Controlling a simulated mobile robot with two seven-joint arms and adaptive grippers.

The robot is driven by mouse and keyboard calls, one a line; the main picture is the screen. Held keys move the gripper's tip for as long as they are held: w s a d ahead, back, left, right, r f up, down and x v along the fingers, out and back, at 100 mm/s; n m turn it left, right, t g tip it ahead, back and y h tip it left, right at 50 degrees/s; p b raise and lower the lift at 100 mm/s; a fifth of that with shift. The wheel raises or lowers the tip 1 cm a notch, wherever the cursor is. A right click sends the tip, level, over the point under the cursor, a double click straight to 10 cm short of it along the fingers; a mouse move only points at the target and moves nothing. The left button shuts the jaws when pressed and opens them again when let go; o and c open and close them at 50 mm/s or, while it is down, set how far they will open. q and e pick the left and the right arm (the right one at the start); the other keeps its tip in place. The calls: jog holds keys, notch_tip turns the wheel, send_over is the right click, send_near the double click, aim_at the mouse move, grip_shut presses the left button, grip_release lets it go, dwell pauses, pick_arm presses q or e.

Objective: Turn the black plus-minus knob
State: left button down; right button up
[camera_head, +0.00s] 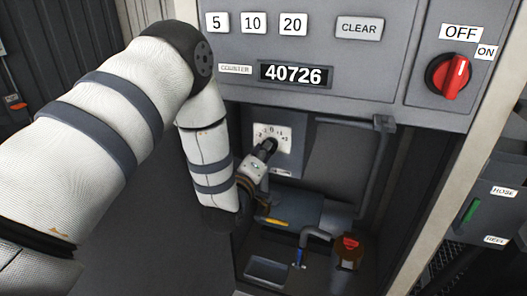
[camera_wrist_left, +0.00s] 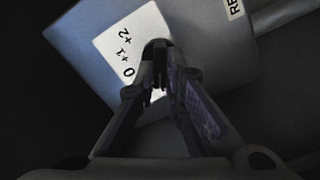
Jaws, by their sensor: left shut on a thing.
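The black plus-minus knob (camera_head: 271,144) sits on a white dial plate (camera_head: 273,131) marked with numbers around 0, on a grey box below the main panel. My left gripper (camera_head: 265,154) reaches it from the lower left and is shut on it, hiding most of it. In the left wrist view the fingertips (camera_wrist_left: 158,68) close on the dark knob (camera_wrist_left: 157,46). The white dial plate (camera_wrist_left: 112,42) shows 0, +1 and +2 there; its other marks are hidden. Which mark the knob points at cannot be told. My right gripper is not in view.
Above is the panel with a 40726 counter (camera_head: 293,74), a CLEAR button (camera_head: 359,28) and a red OFF/ON switch (camera_head: 448,76). Below the box are a red-topped fitting (camera_head: 349,246), a blue-handled tap (camera_head: 298,258) and a tray (camera_head: 268,269). A green lever (camera_head: 469,211) is at right.

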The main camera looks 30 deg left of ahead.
pick_arm(q)
jog(key=shift+d+f, duration=0.1)
jog(key=c, duration=1.7)
grip_release()
jog(key=v, duration=0.7)
jog(key=shift+s, duration=0.25)
